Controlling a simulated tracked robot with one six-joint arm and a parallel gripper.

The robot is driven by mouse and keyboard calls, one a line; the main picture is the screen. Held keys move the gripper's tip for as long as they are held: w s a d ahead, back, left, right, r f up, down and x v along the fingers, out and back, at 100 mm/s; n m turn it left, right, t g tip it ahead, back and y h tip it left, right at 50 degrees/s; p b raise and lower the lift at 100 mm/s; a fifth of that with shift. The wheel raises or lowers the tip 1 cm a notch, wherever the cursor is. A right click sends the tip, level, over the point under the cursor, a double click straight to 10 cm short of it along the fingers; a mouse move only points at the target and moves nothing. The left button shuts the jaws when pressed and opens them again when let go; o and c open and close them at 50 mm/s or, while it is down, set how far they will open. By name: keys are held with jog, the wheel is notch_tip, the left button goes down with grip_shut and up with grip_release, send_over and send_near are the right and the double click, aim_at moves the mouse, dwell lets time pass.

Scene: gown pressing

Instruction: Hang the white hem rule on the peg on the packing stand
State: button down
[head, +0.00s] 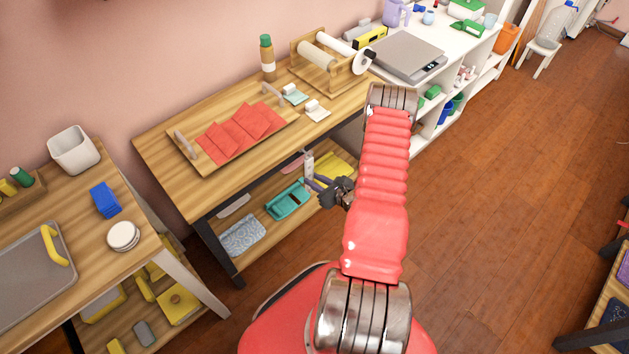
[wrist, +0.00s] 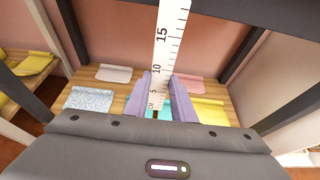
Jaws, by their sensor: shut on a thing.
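My gripper (head: 315,185) is in front of the wooden table, near its lower shelf, in the head view. In the wrist view its two lavender fingers (wrist: 162,92) are shut on the white hem rule (wrist: 170,38). The rule's low-numbered end is between the fingers, and the rest runs up out of the top of the picture. In the head view only a short pale piece of the rule (head: 308,164) shows above the fingers. I cannot make out a peg in either view, and I cannot tell which piece of furniture is the packing stand.
The wooden table (head: 168,196) carries a tray of red cloths (head: 235,130), a bottle (head: 267,58) and a roll holder (head: 328,62). Its lower shelf (wrist: 113,92) holds folded cloths. Dark table legs (wrist: 70,28) frame the wrist view. Open floor (head: 500,190) lies to the right.

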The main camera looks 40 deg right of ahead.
jog(key=shift+w, duration=0.75)
jog(key=shift+f, duration=0.6)
dwell(0.6)
jog(key=c, duration=1.4)
grip_release()
jog(key=shift+s, duration=0.1)
jog(key=v, duration=1.3)
jog(key=shift+s, duration=0.3)
jog(key=shift+a, duration=0.1)
